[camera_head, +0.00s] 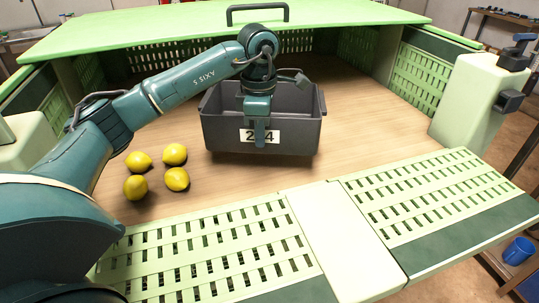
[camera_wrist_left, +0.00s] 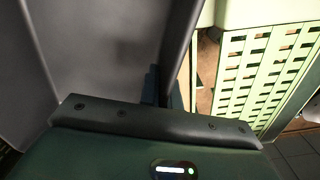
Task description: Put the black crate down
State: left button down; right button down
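The black crate (camera_head: 302,134), a dark open-topped box with a white number label on its front, is over the wooden floor inside a green slatted enclosure. My left gripper (camera_head: 260,134) reaches down over its front wall, with one finger in front of the label, partly covering the number. In the left wrist view the crate's wall (camera_wrist_left: 178,40) runs between the fingers (camera_wrist_left: 160,88), and the gripper looks shut on it. A dark shadow lies under the crate. I cannot tell whether its bottom touches the floor. My right gripper is not in view.
Several yellow lemons (camera_head: 175,154) lie on the wooden floor (camera_head: 370,133) left of the crate. The floor right of the crate is bare. Green slatted panels (camera_head: 430,195) border the front. A green lid (camera_head: 180,30) with a black handle is at the back.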

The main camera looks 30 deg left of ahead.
aim_at(261, 152)
pick_arm(q)
jog(key=shift+f, duration=3.65)
jog(key=shift+f, duration=0.15)
jog(key=c, duration=1.6)
grip_release()
notch_tip(261, 152, up, 12)
jog(key=shift+r, duration=0.15)
